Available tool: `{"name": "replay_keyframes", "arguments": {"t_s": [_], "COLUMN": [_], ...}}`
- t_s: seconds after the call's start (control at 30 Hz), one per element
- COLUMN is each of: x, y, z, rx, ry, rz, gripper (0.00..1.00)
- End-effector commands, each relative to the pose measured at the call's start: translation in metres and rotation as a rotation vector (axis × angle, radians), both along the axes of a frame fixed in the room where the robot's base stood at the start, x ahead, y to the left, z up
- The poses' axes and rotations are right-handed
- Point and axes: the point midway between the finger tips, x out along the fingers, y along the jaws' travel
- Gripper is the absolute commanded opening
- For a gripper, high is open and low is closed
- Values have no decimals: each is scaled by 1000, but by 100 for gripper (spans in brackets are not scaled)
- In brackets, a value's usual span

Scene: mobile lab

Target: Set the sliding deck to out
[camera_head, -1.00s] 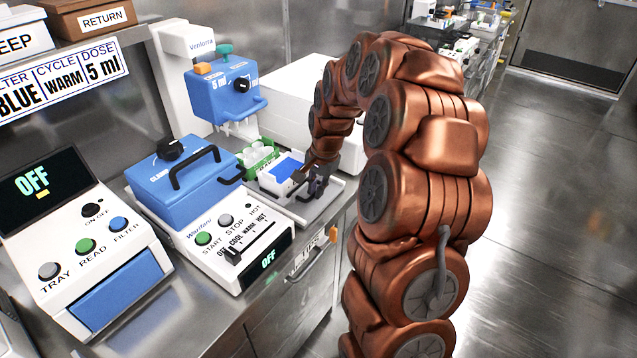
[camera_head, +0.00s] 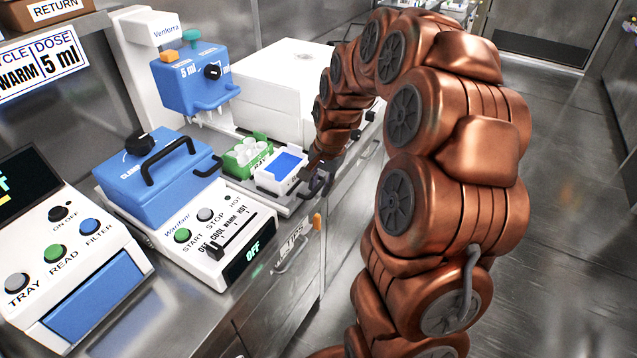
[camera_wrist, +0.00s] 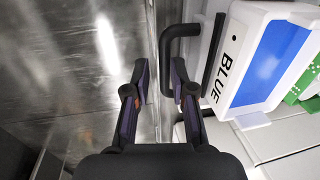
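The sliding deck (camera_head: 258,194) is a low grey tray beneath the blue-and-white dispenser (camera_head: 190,85). It carries a green rack (camera_head: 240,165) with white cups and a white block with a blue top (camera_head: 279,172). A black bar handle (camera_wrist: 180,31) shows in the wrist view beside the block, which is marked BLUE. My gripper (camera_head: 318,184) is at the deck's front right end. In the wrist view my gripper (camera_wrist: 161,82) is open, with one finger on each side of the handle bar and a gap on the left. How far out the deck stands is hard to tell.
A blue-lidded machine (camera_head: 160,175) reading OFF stands left of the deck. A reader with TRAY, READ and FILTER buttons (camera_head: 65,255) is farther left. A white box (camera_head: 285,85) stands behind. Open floor (camera_head: 575,150) lies to the right.

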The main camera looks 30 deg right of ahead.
Motion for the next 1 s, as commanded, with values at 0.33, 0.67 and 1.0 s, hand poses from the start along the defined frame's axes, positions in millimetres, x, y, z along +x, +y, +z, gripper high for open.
{"name": "replay_keyframes", "arguments": {"t_s": [0.33, 0.67, 1.0], "x": [1, -6, -16], "y": [1, -5, -9], "z": [4, 55, 108], "rx": [1, -2, -1], "ry": [-3, -9, -5], "rz": [1, 0, -2], "gripper": [23, 23, 23]}}
